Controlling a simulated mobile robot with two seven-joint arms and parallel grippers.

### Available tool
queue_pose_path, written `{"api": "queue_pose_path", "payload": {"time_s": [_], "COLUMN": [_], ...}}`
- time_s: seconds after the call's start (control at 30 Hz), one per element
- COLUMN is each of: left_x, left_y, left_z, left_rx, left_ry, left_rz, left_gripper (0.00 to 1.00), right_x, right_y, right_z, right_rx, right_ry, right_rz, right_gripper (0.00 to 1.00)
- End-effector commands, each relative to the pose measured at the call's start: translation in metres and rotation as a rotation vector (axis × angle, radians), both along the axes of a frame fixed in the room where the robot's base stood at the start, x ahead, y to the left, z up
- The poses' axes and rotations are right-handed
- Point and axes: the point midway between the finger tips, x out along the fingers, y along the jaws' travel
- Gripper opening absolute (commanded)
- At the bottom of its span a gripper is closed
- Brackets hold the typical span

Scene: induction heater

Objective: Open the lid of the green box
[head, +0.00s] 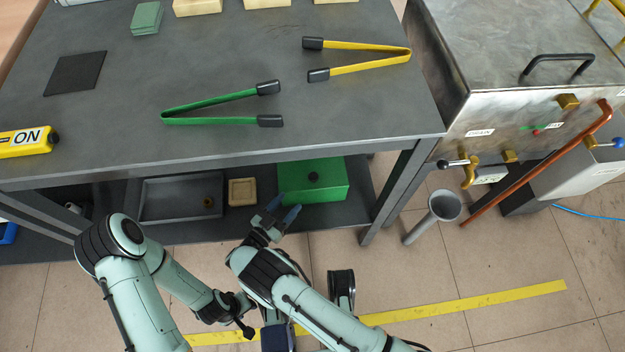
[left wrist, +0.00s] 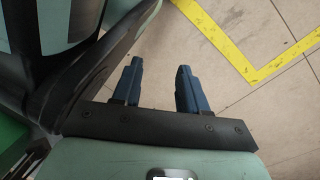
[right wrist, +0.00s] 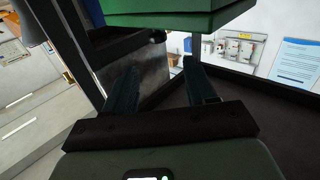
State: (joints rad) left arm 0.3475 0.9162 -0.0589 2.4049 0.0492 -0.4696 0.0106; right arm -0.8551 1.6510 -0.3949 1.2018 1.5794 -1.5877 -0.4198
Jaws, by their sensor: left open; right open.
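In the right wrist view the green box (right wrist: 170,18) fills the top, beyond the two spread fingers (right wrist: 158,88). My left gripper (left wrist: 157,85) is open and empty over the floor, away from the box.
The lower shelf also holds a grey tray (head: 160,208) and a small wooden block (head: 242,191) left of the box. The tabletop (head: 240,60) is close above. A table leg (head: 395,195) stands to the right. Open floor lies in front, with yellow tape (head: 470,303).

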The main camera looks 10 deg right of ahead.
Motion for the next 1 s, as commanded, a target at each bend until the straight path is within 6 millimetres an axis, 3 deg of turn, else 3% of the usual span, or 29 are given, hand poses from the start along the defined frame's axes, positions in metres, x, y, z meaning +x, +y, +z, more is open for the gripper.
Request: {"api": "queue_pose_path", "payload": {"time_s": [0.23, 0.7, 1.0], "left_x": [0.001, -0.028, -0.039], "left_y": [-0.001, 0.002, 0.003], "left_z": [-0.005, -0.021, -0.024], "left_rx": [-0.005, -0.013, -0.015], "left_ry": [0.000, 0.094, 0.131], "left_rz": [-0.020, -0.009, -0.004], "left_gripper": [0.43, 0.43, 0.43], "right_x": [0.008, 0.074, 0.092], "right_y": [-0.009, -0.075, -0.092], "right_z": [0.002, 0.001, 0.001], "right_rx": [0.019, 0.019, 0.020], "right_ry": [-0.032, -0.029, -0.027], "right_rz": [-0.029, -0.028, -0.025], "right_gripper": [0.56, 0.56, 0.56]}}
